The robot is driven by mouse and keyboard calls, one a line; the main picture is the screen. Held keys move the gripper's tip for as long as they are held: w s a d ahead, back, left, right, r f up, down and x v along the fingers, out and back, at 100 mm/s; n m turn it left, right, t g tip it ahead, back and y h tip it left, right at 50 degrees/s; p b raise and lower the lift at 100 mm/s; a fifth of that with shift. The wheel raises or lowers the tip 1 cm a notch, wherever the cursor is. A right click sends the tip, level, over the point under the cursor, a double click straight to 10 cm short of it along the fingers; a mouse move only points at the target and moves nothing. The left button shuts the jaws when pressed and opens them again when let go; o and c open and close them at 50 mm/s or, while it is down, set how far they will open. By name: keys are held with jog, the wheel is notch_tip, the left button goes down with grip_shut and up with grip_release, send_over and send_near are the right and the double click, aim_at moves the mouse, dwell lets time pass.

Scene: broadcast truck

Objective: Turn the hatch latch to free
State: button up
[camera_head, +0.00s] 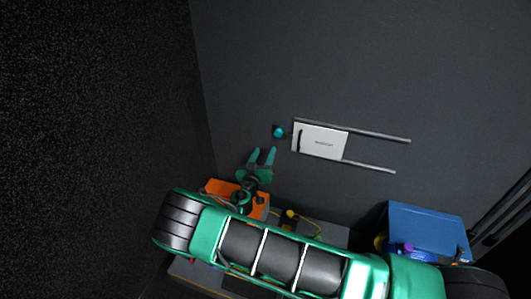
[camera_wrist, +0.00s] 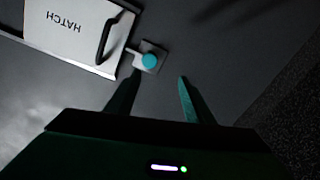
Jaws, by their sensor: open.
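The white hatch panel (camera_head: 320,142) sits between two grey rails on the dark wall, with a dark handle at its left end. It also shows in the wrist view (camera_wrist: 65,30), lettered HATCH. The latch (camera_head: 279,132) has a teal round knob just left of the hatch. In the wrist view the latch (camera_wrist: 150,61) sits on a small plate, with a light bar reaching toward the hatch edge. My gripper (camera_head: 262,152) is open and empty, below and left of the latch, apart from it. In the wrist view my gripper's fingers (camera_wrist: 157,82) point toward the knob.
Below stands an orange box (camera_head: 236,197) on a grey surface, with a yellow cable (camera_head: 300,216) nearby. A blue bin (camera_head: 427,222) holding coloured items stands at the lower right. A dark speckled wall (camera_head: 95,120) is at left. The wall around the hatch is clear.

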jog(key=shift+v, duration=1.05)
jog(key=shift+s+a, duration=0.1)
jog(key=v, duration=1)
jog(key=shift+s+a, duration=0.15)
jog(key=shift+s, duration=0.1)
jog(key=shift+f, duration=0.1)
